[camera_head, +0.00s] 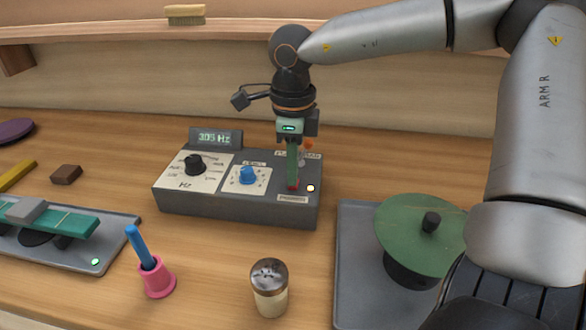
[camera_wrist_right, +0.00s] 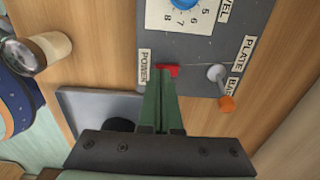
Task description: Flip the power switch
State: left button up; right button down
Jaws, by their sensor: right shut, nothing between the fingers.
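The grey control box (camera_head: 235,205) stands on the wooden table with a display reading about 305 Hz, a black knob and a blue knob. Its red power switch (camera_wrist_right: 171,70) shows beside the POWER label in the right wrist view. My right gripper (camera_head: 292,184) points down over the right part of the box. Its green fingers are shut and empty, with their tips (camera_wrist_right: 164,80) at the red switch. They partly cover the switch, so its tilt and exact contact are unclear. A small light (camera_head: 310,188) on the box looks lit. My left gripper is not in view.
A silver toggle (camera_wrist_right: 216,73) with an orange knob (camera_wrist_right: 227,104) sits near the switch. A green disc (camera_head: 420,234) on a grey plate stands right. A shaker (camera_head: 270,288) and pink bell (camera_head: 158,279) stand in front. A green bar instrument (camera_head: 65,220) lies left.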

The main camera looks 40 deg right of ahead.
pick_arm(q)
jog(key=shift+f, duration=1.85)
pick_arm(e)
jog(key=shift+f, duration=1.8)
jog(key=shift+r+p, duration=1.85)
jog(key=shift+r, duration=0.55)
jog(key=shift+s+a+r+p, duration=0.1)
jog(key=shift+r+p, duration=0.4)
jog(key=shift+r, duration=0.45)
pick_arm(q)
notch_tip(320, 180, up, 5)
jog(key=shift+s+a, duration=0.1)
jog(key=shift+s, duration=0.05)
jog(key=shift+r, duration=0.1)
